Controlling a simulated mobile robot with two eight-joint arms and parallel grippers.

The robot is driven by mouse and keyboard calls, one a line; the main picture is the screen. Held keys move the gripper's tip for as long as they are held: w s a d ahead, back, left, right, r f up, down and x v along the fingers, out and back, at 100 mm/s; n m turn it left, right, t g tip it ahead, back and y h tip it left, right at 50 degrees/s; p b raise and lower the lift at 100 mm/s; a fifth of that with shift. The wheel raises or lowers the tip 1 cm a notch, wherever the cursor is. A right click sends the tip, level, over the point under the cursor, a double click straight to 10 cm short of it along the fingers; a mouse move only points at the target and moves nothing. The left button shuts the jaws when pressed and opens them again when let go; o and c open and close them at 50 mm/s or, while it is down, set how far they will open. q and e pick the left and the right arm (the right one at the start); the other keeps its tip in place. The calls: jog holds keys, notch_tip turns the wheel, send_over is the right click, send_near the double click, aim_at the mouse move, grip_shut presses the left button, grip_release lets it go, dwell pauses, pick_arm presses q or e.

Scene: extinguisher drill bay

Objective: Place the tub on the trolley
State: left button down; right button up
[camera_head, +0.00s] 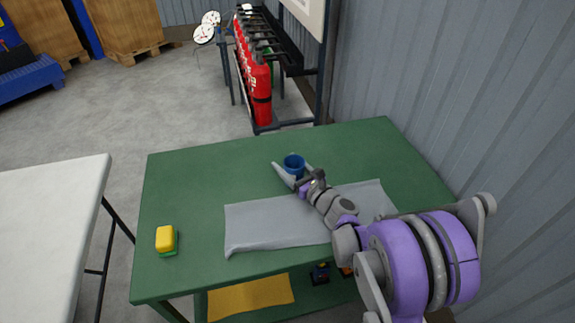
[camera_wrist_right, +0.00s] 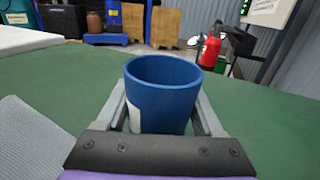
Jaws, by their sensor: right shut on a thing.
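The blue tub (camera_head: 293,164) is an open, round, upright container over the far middle part of a green table (camera_head: 190,200). It also shows in the right wrist view (camera_wrist_right: 165,95), with a pale patch on its near left side. My right gripper (camera_head: 292,173) is shut on the tub, one finger on each side. The tub's base is hidden, so I cannot tell whether it touches the green top. Nothing in view is clearly a trolley. My left gripper is not in view.
A grey cloth (camera_head: 270,226) lies under my right arm. A yellow and green sponge (camera_head: 166,240) sits near the left edge. A white table (camera_head: 45,220) stands at left, across a gap. Red extinguishers (camera_head: 260,85) hang on a rack behind; a corrugated wall (camera_head: 440,90) is at right.

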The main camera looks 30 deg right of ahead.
jog(key=shift+f, duration=0.1)
jog(key=o, duration=1.5)
jog(key=shift+o, duration=0.2)
jog(key=shift+s+r, duration=0.1)
jog(key=shift+r, duration=0.15)
jog(key=s, duration=0.4)
jog(key=s+d, duration=0.1)
jog(key=s, duration=0.6)
jog(key=shift+s+d+f, duration=0.1)
jog(key=shift+s+d, duration=0.3)
